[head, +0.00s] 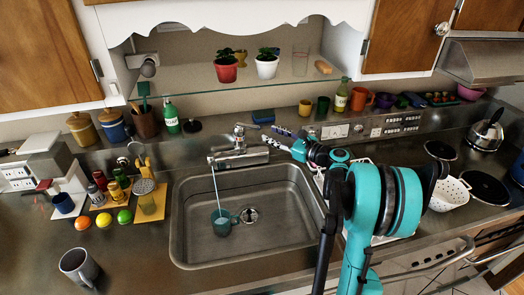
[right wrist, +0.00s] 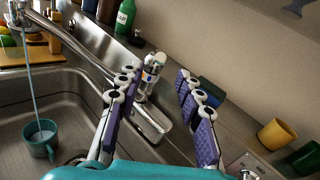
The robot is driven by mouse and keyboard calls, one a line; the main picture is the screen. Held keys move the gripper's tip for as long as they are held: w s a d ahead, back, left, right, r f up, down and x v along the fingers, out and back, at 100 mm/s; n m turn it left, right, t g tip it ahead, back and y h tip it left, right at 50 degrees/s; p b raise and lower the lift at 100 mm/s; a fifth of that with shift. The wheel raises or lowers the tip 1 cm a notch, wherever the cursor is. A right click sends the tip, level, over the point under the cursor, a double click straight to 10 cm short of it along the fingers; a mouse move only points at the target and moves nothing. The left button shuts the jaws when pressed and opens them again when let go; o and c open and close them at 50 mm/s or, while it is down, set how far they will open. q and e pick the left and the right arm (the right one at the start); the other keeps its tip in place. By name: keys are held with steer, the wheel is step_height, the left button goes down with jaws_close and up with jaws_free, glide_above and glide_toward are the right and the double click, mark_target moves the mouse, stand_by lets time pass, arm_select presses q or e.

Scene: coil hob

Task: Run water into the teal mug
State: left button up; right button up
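The teal mug (head: 221,226) stands in the steel sink (head: 183,235), left of the drain. It also shows in the right wrist view (right wrist: 40,147). A thin stream of water (head: 215,188) runs from the tap spout (head: 211,161) down into the mug. The tap's lever (head: 239,131) rises above the chrome tap body (head: 240,156). My right gripper (head: 274,139) is open at the right of the tap. In the right wrist view its fingers (right wrist: 158,88) are spread, with the lever (right wrist: 152,66) beyond and between them; contact is not visible. My left gripper is not in view.
A grey mug (head: 80,268) stands on the counter at the lower left. Fruit and jars stand left of the sink. A glass shelf (head: 300,79) with pots hangs above the tap. A white colander (head: 449,194) sits at the right, near the hob.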

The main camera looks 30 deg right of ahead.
mark_target(255, 127)
stand_by(0.3)
steer(key=w+a+m+b, duration=0.1)
steer(key=w+m, duration=0.1)
steer(key=w+a+m+h+b, duration=0.1)
steer(key=w, duration=0.2)
steer(key=w+a+m+t+b, duration=0.1)
steer(key=w+m+b, duration=0.1)
steer(key=w, duration=0.1)
steer(key=shift+a+f+m+h, duration=0.2)
steer(key=shift+m+h, duration=0.1)
jaws_close()
